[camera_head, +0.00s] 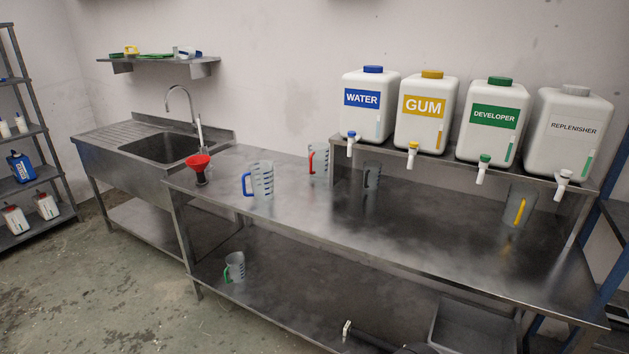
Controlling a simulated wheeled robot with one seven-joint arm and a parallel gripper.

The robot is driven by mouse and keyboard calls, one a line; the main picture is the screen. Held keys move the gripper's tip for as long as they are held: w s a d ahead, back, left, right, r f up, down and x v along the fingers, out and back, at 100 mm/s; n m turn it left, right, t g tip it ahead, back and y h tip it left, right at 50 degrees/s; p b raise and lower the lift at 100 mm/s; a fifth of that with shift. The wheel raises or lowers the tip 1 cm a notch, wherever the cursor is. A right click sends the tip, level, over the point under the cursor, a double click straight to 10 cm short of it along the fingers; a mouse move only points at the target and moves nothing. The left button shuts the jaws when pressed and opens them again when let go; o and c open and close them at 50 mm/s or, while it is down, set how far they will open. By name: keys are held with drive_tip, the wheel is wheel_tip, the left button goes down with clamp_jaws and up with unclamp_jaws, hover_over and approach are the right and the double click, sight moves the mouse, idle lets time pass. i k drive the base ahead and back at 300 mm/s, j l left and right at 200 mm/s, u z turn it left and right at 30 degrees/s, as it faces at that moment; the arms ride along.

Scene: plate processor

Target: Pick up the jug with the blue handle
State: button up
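The jug with the blue handle (263,180) stands upright on the steel worktable, near its left end. It is clear with dark markings, and its blue handle points left. A dark bar with a pale tip, which looks like the end of my arm with my gripper (347,329), shows at the bottom edge. It is well apart from the jug, low and to the right in the picture. Its fingers are too small to make out, so I cannot tell whether it is open or shut.
A red funnel (198,163) in a dark container stands left of the jug. A red-handled jug (320,161) and a dark-looking jug (371,174) stand behind right. A yellow-handled jug (519,207) stands far right. A green-handled jug (236,267) is on the lower shelf. The table's front middle is clear.

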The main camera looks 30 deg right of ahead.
sight(261, 172)
drive_tip(key=z, duration=0.35)
drive_tip(key=i+j+u, duration=0.2)
drive_tip(key=i, duration=0.35)
drive_tip(key=i+l+u, duration=0.2)
drive_tip(key=i, duration=0.35)
drive_tip(key=i+u, duration=0.2)
drive_tip(key=i, duration=0.4)
drive_tip(key=i+l+u, duration=0.2)
drive_tip(key=i, duration=0.35)
